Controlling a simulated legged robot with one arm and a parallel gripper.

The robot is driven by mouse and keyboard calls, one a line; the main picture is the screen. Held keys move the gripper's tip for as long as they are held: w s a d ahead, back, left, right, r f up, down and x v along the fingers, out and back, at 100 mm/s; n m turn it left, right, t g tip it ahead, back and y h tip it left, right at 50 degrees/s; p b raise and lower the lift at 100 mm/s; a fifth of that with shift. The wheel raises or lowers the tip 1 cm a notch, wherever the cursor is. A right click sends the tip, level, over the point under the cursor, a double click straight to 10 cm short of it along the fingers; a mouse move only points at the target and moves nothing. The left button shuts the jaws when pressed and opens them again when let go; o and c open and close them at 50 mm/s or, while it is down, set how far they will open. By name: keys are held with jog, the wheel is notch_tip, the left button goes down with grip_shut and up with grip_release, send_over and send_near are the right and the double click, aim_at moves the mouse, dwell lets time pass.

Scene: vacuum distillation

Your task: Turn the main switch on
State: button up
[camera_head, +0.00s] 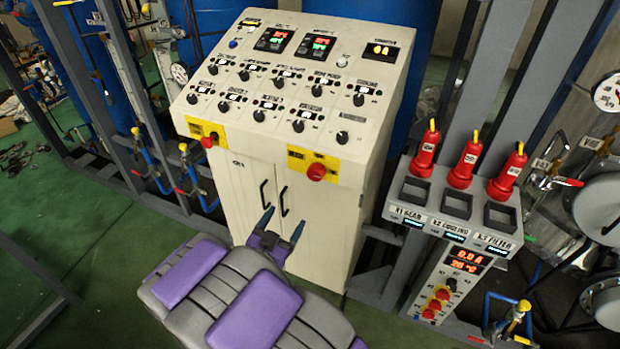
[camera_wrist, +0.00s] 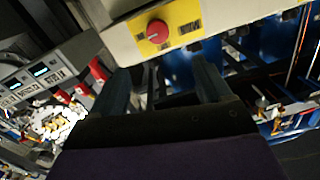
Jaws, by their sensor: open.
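The cream control cabinet (camera_head: 285,85) carries two red knobs on yellow plates along its front edge. The right red knob (camera_head: 316,172) is larger; the left red knob (camera_head: 207,141) sits at the other corner. I cannot read which is the main switch. The wrist view shows a red knob (camera_wrist: 157,31), apparently the right one, beyond my fingertips. My gripper (camera_head: 282,222) is in front of the cabinet doors, below and left of the right knob in the head view. Its two dark fingers (camera_wrist: 162,70) are apart with nothing between them, and they appear clear of the knob.
Black door handles (camera_head: 283,201) stick out near my fingers. Blue pipes and valves (camera_head: 185,165) stand left. Green floor is open at left.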

jog(key=b, duration=0.2)
send_near(314, 177)
jog(key=shift+n, duration=0.3)
jog(key=x, duration=0.8)
jog(key=shift+w+r, duration=0.1)
jog(key=shift+w, duration=0.2)
jog(key=c, duration=1)
